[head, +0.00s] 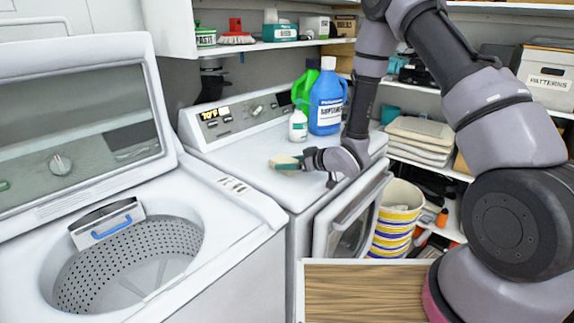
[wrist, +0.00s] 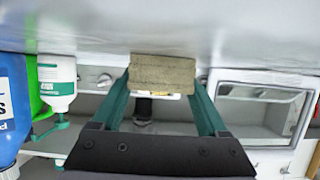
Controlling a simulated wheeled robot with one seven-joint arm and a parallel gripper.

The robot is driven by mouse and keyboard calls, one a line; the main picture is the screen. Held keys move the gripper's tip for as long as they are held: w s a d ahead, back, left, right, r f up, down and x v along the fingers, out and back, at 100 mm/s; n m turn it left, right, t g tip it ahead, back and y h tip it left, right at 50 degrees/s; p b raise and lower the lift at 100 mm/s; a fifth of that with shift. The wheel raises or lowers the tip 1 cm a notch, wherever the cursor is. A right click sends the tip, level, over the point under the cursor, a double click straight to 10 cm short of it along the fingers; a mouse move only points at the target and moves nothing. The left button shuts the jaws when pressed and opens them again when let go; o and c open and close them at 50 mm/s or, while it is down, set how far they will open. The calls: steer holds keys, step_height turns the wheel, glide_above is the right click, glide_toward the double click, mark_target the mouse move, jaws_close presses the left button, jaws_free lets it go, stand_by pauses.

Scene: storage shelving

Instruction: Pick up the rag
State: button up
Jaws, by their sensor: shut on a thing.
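The rag is a small tan, block-like folded piece (wrist: 163,73) between the tips of my gripper's two green fingers in the wrist view. In the head view the pale rag (head: 283,161) is at the gripper's tip, over the white top of the right-hand machine. My gripper (head: 293,162) reaches in from the right, low over that top, and is shut on the rag. It also shows in the wrist view (wrist: 163,88). I cannot tell whether the rag still touches the top. The fingers cover part of it.
A blue bottle (head: 327,100), a green bottle (head: 305,88) and a small white bottle (head: 298,125) stand just behind the gripper. The machine's front door (head: 350,220) hangs open. The left washer (head: 120,240) has its lid up. Shelves with boxes line the right.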

mark_target(290, 162)
step_height(290, 162, up, 10)
stand_by(0.5)
stand_by(1.1)
